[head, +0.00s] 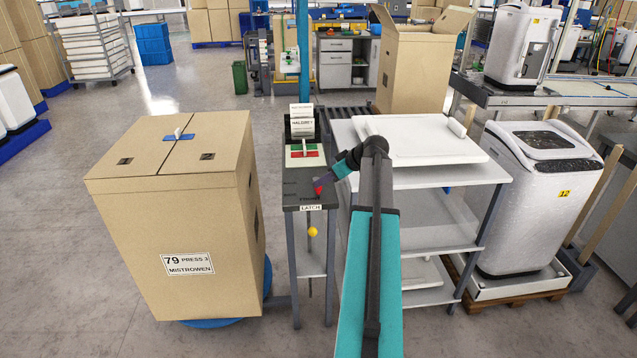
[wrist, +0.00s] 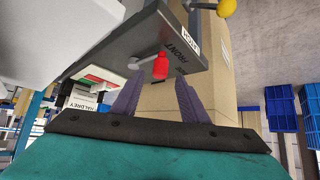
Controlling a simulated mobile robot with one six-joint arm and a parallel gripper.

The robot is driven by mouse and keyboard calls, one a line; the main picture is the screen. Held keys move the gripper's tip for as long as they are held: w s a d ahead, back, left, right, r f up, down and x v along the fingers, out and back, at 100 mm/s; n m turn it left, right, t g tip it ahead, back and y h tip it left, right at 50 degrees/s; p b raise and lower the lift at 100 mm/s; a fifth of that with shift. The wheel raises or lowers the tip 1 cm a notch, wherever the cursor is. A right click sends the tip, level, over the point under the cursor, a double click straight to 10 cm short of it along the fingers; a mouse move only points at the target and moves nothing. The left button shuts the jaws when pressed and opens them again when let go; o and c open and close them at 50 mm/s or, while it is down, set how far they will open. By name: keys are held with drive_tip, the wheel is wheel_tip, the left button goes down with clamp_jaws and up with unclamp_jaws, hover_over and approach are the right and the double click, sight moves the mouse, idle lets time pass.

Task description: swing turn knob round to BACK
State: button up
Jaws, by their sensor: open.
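A red knob (head: 318,190) sits on the dark top of a narrow stand (head: 303,186), near its front edge. In the wrist view the red knob (wrist: 160,67) is on the end of a short metal lever, beside the FRONT lettering (wrist: 176,58). Smaller lettering on the panel is too small to read. My gripper (wrist: 157,84) is open and empty, its two purple fingers apart, with the knob just beyond and between the fingertips. In the head view my gripper (head: 322,182) reaches the knob from the right, partly covering that side.
A yellow ball (head: 312,231) hangs below the LATCH label (head: 311,208). A large carton (head: 170,215) on a blue disc (head: 222,322) stands left of the stand. Red and green pads (head: 304,154) lie behind the knob. A white shelf rack (head: 430,178) stands close on the right.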

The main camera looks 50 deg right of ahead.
drive_tip(key=shift+p+x, duration=0.35)
drive_tip(key=shift+x, duration=2.2)
clamp_jaws()
